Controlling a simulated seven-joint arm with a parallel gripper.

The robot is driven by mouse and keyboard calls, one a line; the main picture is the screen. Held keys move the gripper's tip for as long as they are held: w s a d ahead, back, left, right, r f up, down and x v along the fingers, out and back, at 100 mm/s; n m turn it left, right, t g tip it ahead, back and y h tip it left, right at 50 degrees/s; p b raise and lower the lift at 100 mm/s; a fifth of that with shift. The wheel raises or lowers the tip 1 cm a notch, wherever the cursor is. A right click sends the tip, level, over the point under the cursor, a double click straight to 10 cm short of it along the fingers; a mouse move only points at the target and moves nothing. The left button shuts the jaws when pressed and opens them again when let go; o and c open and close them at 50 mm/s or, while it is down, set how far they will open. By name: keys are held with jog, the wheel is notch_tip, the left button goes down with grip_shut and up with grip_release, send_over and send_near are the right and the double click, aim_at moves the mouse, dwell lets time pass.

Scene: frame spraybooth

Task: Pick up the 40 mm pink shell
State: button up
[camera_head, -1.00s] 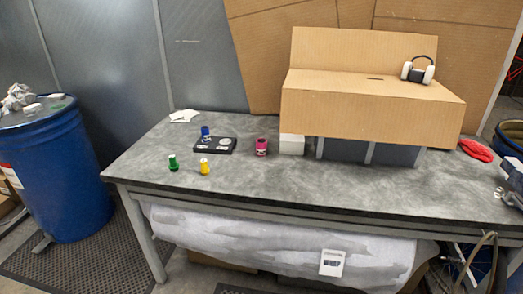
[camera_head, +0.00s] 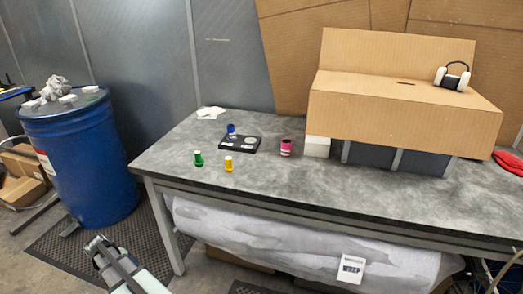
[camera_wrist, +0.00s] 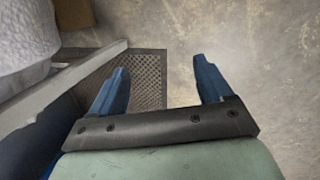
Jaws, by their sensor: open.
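The pink shell (camera_head: 286,147) stands upright on the grey table, right of a black flat device and just left of a white block. It has a dark open top. My gripper is open and empty in the wrist view (camera_wrist: 160,72), its two blue fingers spread over the floor and a dark mat. In the head view part of my arm's end (camera_head: 118,262) shows at the bottom left, in front of the table and below its top, well away from the pink shell. The wrist view does not show the shell.
Green (camera_head: 198,159), yellow (camera_head: 229,164) and blue (camera_head: 231,130) shells stand near the black device (camera_head: 240,143). A white block (camera_head: 317,147) and large cardboard box (camera_head: 405,110) are to the right. The table's front edge (camera_head: 300,208) lies between arm and shell. A blue drum (camera_head: 80,160) stands left.

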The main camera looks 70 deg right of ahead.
jog(key=w+d+r+t+h, duration=0.1)
jog(key=w+d+r, duration=0.3)
jog(key=d+r, duration=0.8)
jog(key=s+d+r+m+h, duration=0.1)
jog(key=s+d+r+h, duration=0.1)
jog(key=d+r, duration=1.1)
jog(key=s+d+r+h, duration=0.1)
jog(key=s+d+r, duration=0.1)
jog(key=d+r, duration=1.05)
jog(key=s+d+r+m, duration=0.2)
jog(key=s+d+r, duration=0.1)
jog(key=s+r, duration=0.2)
jog(key=m+y, duration=0.7)
jog(key=m, duration=0.5)
send_near(286, 146)
notch_tip(286, 146, up, 2)
jog(key=d, duration=0.3)
notch_tip(286, 146, down, 9)
jog(key=shift+a+r, duration=0.1)
jog(key=shift+r, duration=0.1)
jog(key=shift+w+a+f, duration=0.1)
jog(key=shift+f, duration=1.15)
jog(key=shift+a+f, duration=0.1)
jog(key=shift+f, duration=1.2)
